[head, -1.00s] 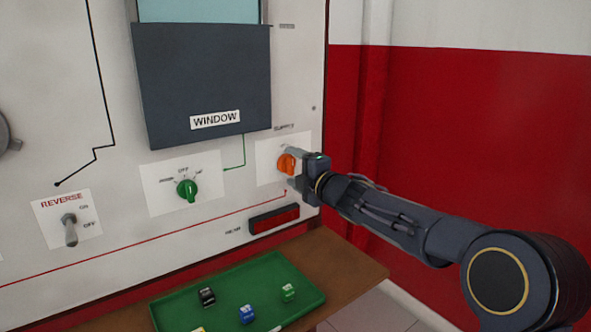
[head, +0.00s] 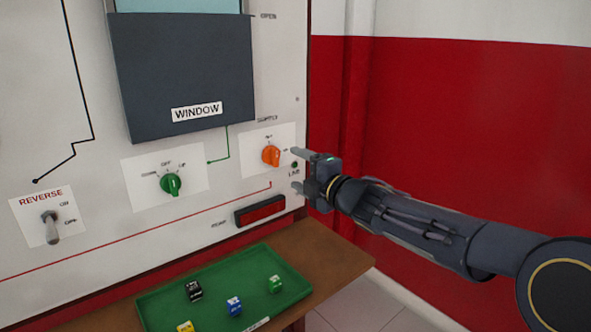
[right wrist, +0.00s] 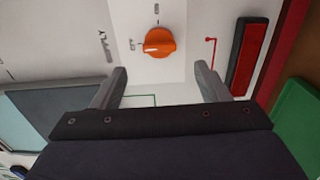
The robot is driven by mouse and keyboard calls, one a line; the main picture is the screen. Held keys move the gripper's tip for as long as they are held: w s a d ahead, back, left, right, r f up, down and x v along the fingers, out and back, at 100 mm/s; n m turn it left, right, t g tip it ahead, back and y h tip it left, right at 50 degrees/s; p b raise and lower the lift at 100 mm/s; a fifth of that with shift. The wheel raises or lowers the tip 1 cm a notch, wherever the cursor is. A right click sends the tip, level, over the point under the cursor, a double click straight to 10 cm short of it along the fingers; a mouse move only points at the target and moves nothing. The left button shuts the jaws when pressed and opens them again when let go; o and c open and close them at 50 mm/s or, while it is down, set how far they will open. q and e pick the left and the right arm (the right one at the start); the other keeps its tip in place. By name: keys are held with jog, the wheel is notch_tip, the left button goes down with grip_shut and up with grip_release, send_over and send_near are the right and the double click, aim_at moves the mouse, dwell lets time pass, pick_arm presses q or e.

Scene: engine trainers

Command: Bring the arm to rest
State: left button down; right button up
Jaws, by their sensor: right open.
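My right gripper (head: 297,171) is open and empty in the head view, just right of the orange supply knob (head: 271,156) and apart from it. In the right wrist view the two fingers (right wrist: 160,88) stand wide apart, with the orange knob (right wrist: 159,42) beyond them and nothing between them. My right arm reaches in from the lower right. My left gripper is not in view.
The white panel carries a green knob (head: 171,185), a reverse toggle switch (head: 50,227), a dark window cover (head: 185,75) and a red display (head: 260,211). Below, a green tray (head: 160,312) with several small blocks stands on a brown table (head: 335,262). A red wall (head: 480,130) is at right.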

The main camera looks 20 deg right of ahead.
jog(key=s+d+f+m+g+h, duration=0.2)
jog(key=s+d+f+m+h, duration=0.15)
jog(key=s+m, duration=0.35)
jog(key=s+d+f+m+g+h, duration=0.2)
jog(key=s+d+f+m+h, duration=0.15)
jog(key=s+m, duration=0.35)
jog(key=s+a+f+m+g+y, duration=0.2)
jog(key=s+a+f+m+g, duration=0.4)
jog(key=s, duration=0.6)
jog(key=s+a+f+m+g+y, duration=0.1)
jog(key=s+a+f+m+y, duration=0.2)
jog(key=s+f, duration=0.65)
notch_tip(320, 180, up, 24)
jog(key=s+p, duration=0.2)
jog(key=p, duration=2.1)
jog(key=shift+f+m, duration=0.15)
jog(key=shift+m, duration=0.25)
jog(key=shift+s, duration=0.1)
